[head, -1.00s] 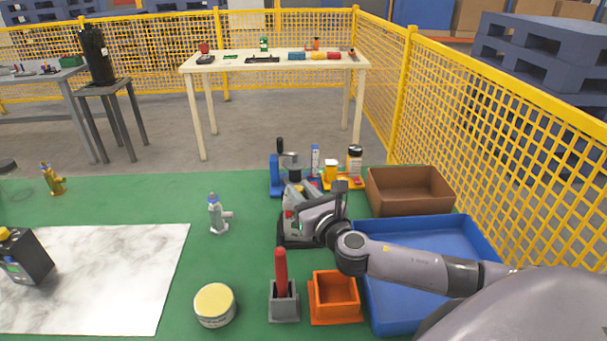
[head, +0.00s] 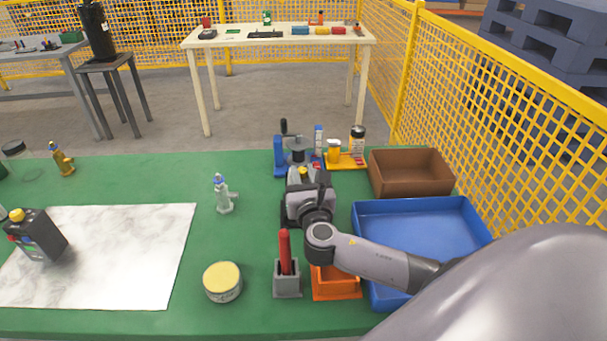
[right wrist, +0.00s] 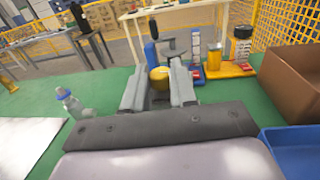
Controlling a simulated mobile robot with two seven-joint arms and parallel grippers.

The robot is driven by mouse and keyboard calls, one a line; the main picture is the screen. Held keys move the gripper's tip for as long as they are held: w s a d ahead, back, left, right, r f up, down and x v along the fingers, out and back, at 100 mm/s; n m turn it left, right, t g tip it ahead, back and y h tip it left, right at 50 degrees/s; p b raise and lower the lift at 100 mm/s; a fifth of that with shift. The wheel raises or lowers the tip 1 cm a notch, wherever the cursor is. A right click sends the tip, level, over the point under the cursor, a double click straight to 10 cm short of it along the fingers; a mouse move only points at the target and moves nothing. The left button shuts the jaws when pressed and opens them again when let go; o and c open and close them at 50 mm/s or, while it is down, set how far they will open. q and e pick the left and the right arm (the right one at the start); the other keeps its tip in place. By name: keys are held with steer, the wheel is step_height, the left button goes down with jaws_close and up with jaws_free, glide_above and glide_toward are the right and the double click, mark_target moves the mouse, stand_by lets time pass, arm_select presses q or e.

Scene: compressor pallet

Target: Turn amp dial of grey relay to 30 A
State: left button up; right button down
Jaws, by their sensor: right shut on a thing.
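My right gripper (head: 302,176) is in the head view at the back middle of the green table, pointing away from me. In the right wrist view its two grey fingers (right wrist: 158,84) stand on either side of a round yellow piece (right wrist: 160,77) and are shut on it. I cannot read any marks on that piece. My gripper and wrist cover most of what is under them, so I cannot make out the grey relay or its scale. A dark edge shows just left of the gripper. My left gripper is not in view.
Just behind the gripper stands a blue device with a black knob (head: 279,155); bottles on a yellow stand (head: 345,163) are to its right. A brown bin (head: 410,175), blue tray (head: 470,225), orange bin (head: 336,290) and grey holder (head: 287,284) are near my arm.

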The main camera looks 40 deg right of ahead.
steer(key=c, duration=0.9)
jaws_free()
steer(key=shift+v, duration=3.55)
